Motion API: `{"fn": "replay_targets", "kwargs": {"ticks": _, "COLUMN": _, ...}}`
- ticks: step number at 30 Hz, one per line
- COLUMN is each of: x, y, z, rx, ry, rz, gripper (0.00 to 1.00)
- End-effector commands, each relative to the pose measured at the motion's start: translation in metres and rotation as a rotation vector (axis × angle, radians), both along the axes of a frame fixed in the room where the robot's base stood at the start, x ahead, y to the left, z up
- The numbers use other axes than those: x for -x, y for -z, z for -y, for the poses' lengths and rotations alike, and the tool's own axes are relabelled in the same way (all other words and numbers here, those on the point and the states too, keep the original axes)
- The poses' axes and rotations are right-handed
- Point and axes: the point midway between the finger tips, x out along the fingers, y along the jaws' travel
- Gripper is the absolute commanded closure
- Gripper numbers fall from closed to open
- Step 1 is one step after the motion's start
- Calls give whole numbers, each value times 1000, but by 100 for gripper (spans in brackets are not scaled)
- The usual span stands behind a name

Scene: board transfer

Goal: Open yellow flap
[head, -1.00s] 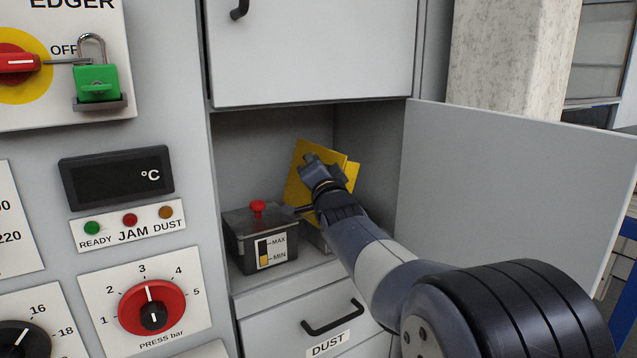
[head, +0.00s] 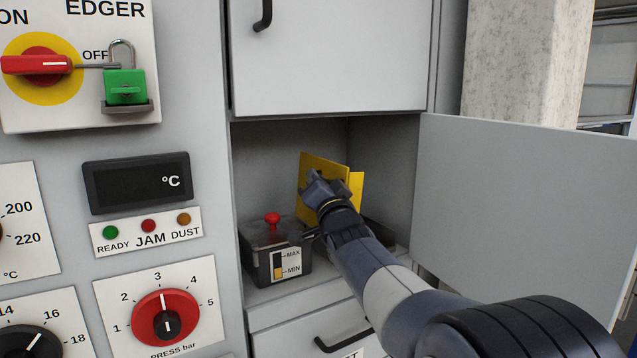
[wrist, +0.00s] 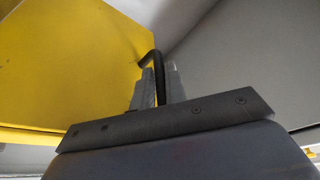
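The yellow flap (head: 325,166) is inside the open compartment of the grey machine, standing upright at an angle. A second yellow part (head: 357,186) shows just right of it; I cannot tell whether it is joined to the flap. My gripper (head: 315,180) is in front of the flap and hides part of it. In the wrist view, the flap (wrist: 70,60) fills the upper left. A bent black handle (wrist: 149,60) at its edge runs down between the two grey fingers of my gripper (wrist: 157,88). The fingers appear closed on it.
The open grey door (head: 520,200) stands to the right of my arm. A dark box with a red knob (head: 273,219) sits left of the gripper on the compartment floor. A closed grey door (head: 335,60) is above and a drawer (head: 310,325) below.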

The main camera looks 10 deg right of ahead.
Motion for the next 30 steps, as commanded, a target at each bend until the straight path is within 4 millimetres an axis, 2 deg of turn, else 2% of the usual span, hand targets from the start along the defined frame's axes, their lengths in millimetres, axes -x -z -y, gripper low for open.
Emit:
{"fn": "replay_targets", "kwargs": {"ticks": 1, "x": 0, "y": 0, "z": 0, "rx": 0, "ry": -1, "rz": 1, "gripper": 83}}
{"fn": "replay_targets", "kwargs": {"ticks": 7, "x": 0, "y": 0, "z": 0, "rx": -1, "ry": 0, "rz": -1, "gripper": 67}}
{"fn": "replay_targets", "kwargs": {"ticks": 17, "x": 5, "y": 2, "z": 1, "rx": -1, "ry": 1, "rz": -2, "gripper": 67}}
{"fn": "replay_targets", "kwargs": {"ticks": 23, "x": 30, "y": 9, "z": 2, "rx": -1, "ry": 0, "rz": -1, "gripper": 67}}
{"fn": "replay_targets", "kwargs": {"ticks": 30, "x": 72, "y": 20, "z": 5, "rx": 0, "ry": 1, "rz": -1, "gripper": 67}}
